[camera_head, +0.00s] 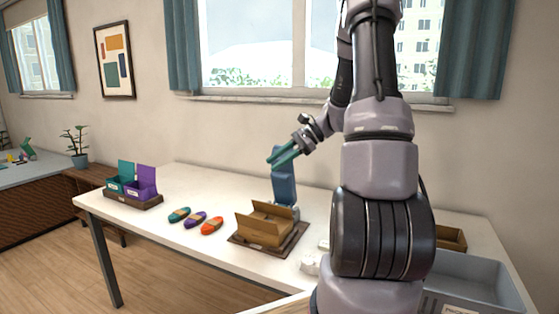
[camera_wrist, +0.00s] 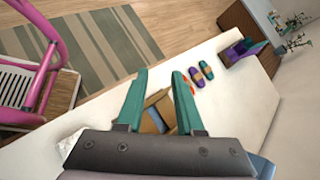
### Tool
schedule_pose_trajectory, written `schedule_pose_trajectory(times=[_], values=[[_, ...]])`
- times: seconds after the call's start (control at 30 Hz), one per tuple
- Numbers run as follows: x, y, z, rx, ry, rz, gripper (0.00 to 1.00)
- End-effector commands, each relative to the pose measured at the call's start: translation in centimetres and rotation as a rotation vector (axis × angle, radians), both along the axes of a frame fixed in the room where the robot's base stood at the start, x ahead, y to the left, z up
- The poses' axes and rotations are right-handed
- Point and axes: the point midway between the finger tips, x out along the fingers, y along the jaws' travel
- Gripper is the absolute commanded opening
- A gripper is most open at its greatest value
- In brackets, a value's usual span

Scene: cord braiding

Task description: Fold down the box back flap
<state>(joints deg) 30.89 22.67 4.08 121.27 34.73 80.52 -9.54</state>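The brown cardboard box (camera_head: 260,232) stands on a dark brown board (camera_head: 285,246) on the white table. A flap stands up along its back (camera_head: 272,209), and another panel stands at its left side. In the wrist view the box (camera_wrist: 164,101) shows partly between and behind the teal fingers, with a blue patch inside its outline that I cannot identify. My gripper (camera_head: 273,157) is above and behind the box, apart from it. Its fingers (camera_wrist: 160,74) are spread, with nothing held between their tips.
A blue upright object (camera_head: 284,186) stands just behind the box, below my gripper. Teal, purple and orange cord bundles (camera_head: 195,219) lie left of the box. A teal and purple organizer (camera_head: 133,187) is farther left. A grey bin (camera_head: 470,280) is at right.

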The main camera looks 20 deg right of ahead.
Motion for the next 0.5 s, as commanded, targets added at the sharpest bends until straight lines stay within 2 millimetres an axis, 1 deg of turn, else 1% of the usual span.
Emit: schedule_pose_trajectory(times=[0.2,0.5], values=[[-0.53,0.49,0.57,-0.029,-0.002,0.016,0.36],[-0.49,0.51,0.42,-0.034,-0.005,0.023,0.36]])
